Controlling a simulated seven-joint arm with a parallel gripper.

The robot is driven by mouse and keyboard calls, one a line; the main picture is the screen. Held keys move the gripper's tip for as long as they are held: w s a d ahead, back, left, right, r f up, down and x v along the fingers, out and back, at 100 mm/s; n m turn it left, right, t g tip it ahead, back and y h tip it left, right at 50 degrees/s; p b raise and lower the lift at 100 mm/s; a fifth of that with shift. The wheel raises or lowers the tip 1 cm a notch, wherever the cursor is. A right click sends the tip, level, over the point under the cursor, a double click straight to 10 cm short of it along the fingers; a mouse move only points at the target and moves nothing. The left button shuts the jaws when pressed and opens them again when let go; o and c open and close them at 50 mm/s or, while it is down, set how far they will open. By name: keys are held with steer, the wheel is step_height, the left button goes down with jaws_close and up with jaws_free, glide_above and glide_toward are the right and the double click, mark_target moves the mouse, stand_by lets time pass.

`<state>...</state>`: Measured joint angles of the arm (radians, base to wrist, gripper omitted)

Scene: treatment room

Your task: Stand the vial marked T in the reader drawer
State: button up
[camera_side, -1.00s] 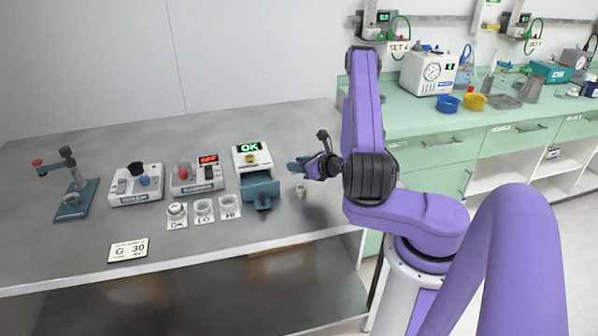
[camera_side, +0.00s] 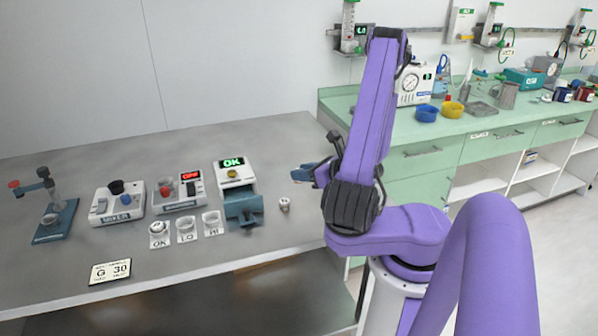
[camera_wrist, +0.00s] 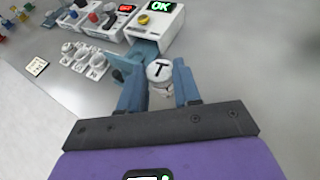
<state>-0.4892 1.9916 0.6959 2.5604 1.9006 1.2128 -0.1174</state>
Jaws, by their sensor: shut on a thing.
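The vial marked T (camera_wrist: 158,71) has a white cap with a black T. It sits between the two fingers of my gripper (camera_wrist: 160,88), which is shut on it. In the side view my gripper (camera_side: 303,173) is right of the reader, partly hidden by my arm, and I cannot make out the T there. The reader (camera_side: 235,174) has a green OK display and a yellow button. Its blue drawer (camera_side: 243,210) is open toward the front. A small white-topped vial (camera_side: 284,204) shows on the table right of the drawer; its mark is unreadable and I cannot tell if it is the same one.
Left of the drawer stand cups marked OK (camera_side: 159,234), LO (camera_side: 187,229) and HI (camera_side: 212,223). A red-display device (camera_side: 180,194), a mixer (camera_side: 118,204) and a blue stand (camera_side: 55,218) are further left. A G 30 card (camera_side: 110,271) lies near the front edge.

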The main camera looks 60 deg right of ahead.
steer(key=w+a+f+n+y, duration=0.1)
steer(key=w, duration=0.4)
steer(key=w+a+f+n+y, duration=0.1)
steer(key=w+n+y, duration=0.1)
steer(key=w, duration=0.4)
steer(key=w+a+f+n+y, duration=0.1)
steer(key=w+f+y, duration=0.1)
steer(key=w, duration=0.4)
steer(key=shift+a+f, duration=0.1)
steer(key=shift+a, duration=0.1)
steer(key=shift+f, duration=2.5)
steer(key=shift+s+a+f+y, duration=0.15)
steer(key=shift+f+y, duration=0.15)
steer(key=shift+f, duration=0.2)
steer(key=shift+n, duration=0.3)
steer(key=shift+s+a, duration=0.1)
steer(key=shift+s, duration=0.05)
steer(key=shift+r, duration=0.6)
